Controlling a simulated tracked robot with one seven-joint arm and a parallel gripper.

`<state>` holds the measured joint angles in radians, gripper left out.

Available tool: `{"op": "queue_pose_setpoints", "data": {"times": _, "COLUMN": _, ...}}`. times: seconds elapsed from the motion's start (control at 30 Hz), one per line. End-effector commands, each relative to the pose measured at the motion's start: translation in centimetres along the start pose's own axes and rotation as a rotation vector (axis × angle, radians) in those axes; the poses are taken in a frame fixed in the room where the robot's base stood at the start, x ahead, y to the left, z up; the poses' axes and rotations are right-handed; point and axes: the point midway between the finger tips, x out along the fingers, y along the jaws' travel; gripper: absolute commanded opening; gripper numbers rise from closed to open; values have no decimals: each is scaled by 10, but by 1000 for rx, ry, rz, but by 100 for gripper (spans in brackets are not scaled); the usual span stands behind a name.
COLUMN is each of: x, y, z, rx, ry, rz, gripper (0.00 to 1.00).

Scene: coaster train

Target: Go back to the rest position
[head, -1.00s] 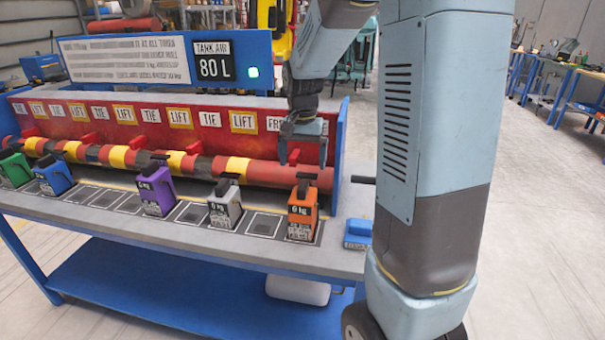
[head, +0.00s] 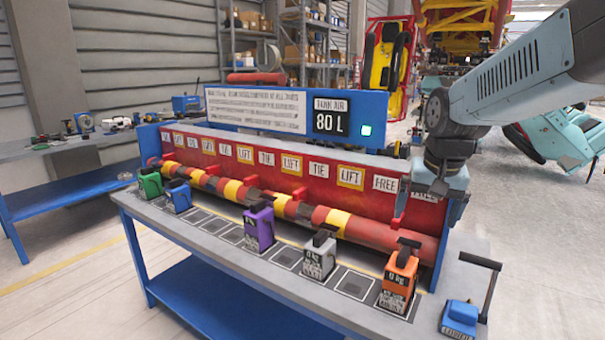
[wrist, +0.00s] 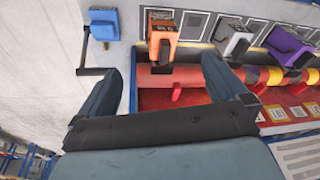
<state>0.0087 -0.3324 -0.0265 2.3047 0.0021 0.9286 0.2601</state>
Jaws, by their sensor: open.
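My gripper (head: 436,190) is above the right end of the red panel in the head view, near its FREE label. In the wrist view my gripper (wrist: 168,85) shows two dark fingers spread apart with nothing between them. The orange block (head: 398,280) stands on the bench's right part, below and apart from the fingers. It also shows beyond the fingers in the wrist view (wrist: 162,38).
The bench (head: 330,313) carries a purple block (head: 259,230), a grey block (head: 319,258), a blue block (head: 178,197) and a green block (head: 150,185). A blue lever unit (head: 460,318) is at its right end. A red-yellow tube (head: 300,209) lies behind.

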Motion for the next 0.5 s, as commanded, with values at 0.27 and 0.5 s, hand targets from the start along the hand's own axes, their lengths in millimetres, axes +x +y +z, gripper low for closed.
{"op": "queue_pose_setpoints", "data": {"times": 0.27, "x": -34, "y": 9, "z": 53, "rx": -141, "ry": 122, "rz": -28, "gripper": 100}}
{"op": "queue_pose_setpoints", "data": {"times": 0.5, "x": -49, "y": 16, "z": 92, "rx": -247, "ry": 212, "rz": -35, "gripper": 100}}
